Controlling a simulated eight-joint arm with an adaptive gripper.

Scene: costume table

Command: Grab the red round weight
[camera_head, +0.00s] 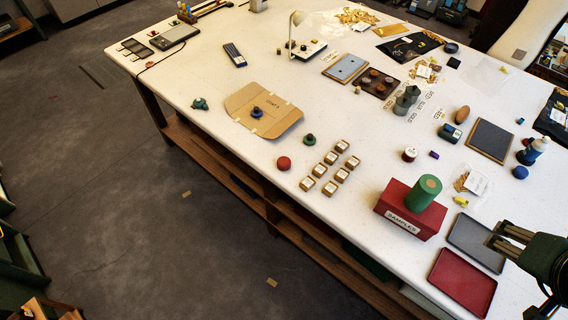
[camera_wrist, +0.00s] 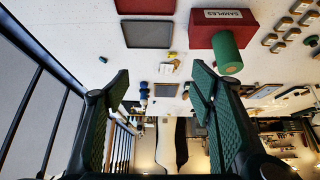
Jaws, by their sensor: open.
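The red round weight (camera_head: 284,163) sits on the white table near its front edge, left of the small labelled boxes. I cannot make it out in the wrist view. My gripper (camera_head: 497,237) is at the lower right of the head view, over the grey tray and far to the right of the weight. In the wrist view my gripper (camera_wrist: 161,84) has its two green fingers wide apart, with nothing held between them.
A red samples box (camera_head: 408,212) with a green cylinder (camera_head: 424,193) stands between my gripper and the weight. A grey tray (camera_head: 462,236) and a red tray (camera_head: 470,285) lie nearby. Several small boxes (camera_head: 330,158) and a green knobbed piece (camera_head: 309,140) flank the weight.

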